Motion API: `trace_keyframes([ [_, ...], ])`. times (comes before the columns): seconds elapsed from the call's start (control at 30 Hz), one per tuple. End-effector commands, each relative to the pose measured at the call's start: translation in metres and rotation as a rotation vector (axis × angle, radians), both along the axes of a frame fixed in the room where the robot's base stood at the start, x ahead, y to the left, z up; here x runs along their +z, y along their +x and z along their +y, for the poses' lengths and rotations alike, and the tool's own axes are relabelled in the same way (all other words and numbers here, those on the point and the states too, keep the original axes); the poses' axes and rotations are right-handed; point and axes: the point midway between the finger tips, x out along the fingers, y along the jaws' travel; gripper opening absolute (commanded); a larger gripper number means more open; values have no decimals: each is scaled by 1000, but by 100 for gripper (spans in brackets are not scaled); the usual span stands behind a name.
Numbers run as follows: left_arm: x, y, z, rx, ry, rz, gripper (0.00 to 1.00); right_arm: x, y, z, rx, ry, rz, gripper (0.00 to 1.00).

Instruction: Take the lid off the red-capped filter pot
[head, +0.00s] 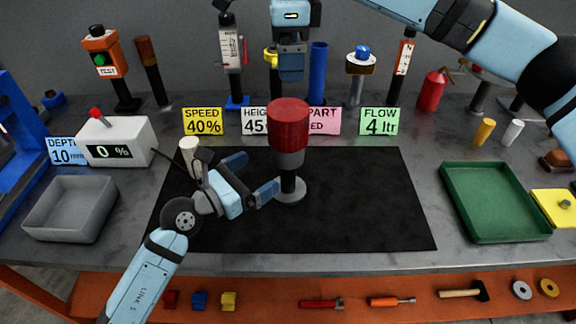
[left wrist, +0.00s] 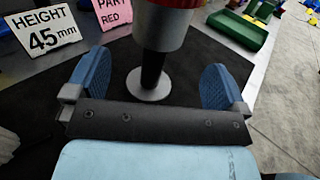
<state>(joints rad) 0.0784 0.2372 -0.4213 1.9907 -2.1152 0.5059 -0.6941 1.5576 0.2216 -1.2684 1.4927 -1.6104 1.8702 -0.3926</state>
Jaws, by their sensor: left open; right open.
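The filter pot has a red ribbed cap (head: 288,122) on a grey body (head: 289,161), upright on a dark stem with a round grey foot on the black mat (head: 370,215). Its grey body (left wrist: 160,28) also shows in the left wrist view, with only the cap's lower edge at the top. My left gripper (head: 258,174) is open and empty, low on the pot's left. In the left wrist view the stem shows between its blue fingers, apart from both. My right gripper (head: 291,70) points down just above the red cap, apart from it, seen edge-on.
A white display box (head: 135,150) and a grey tray (head: 68,222) are at left. A green tray (head: 495,238) is at right. Label cards, including a yellow speed card (head: 203,121), and several stands line the back. The mat's right half is clear.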

Motion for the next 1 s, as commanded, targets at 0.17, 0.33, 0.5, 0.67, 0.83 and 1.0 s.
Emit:
trace_keyframes([
  [0.17, 1, 25, -29, -1, -3, 1, 100, 0, 0, 0, 0, 1, 1, 100],
  [0.33, 1, 44, -51, -2, -3, 2, 100, 0, 0, 0, 0, 2, 1, 100],
  [0.5, 0, 56, -65, 0, -2, 1, 100, 0, 0, 0, 0, 2, 1, 100],
  [0.67, 1, 61, -71, 0, -1, 0, 100, 0, 0, 0, 0, 2, 1, 100],
  [0.83, 0, 61, -71, 0, -1, 1, 100, 0, 0, 0, 0, 2, 1, 100],
  [1.0, 0, 61, -71, 0, -1, 2, 82, 0, 0, 0, 0, 2, 1, 100],
])
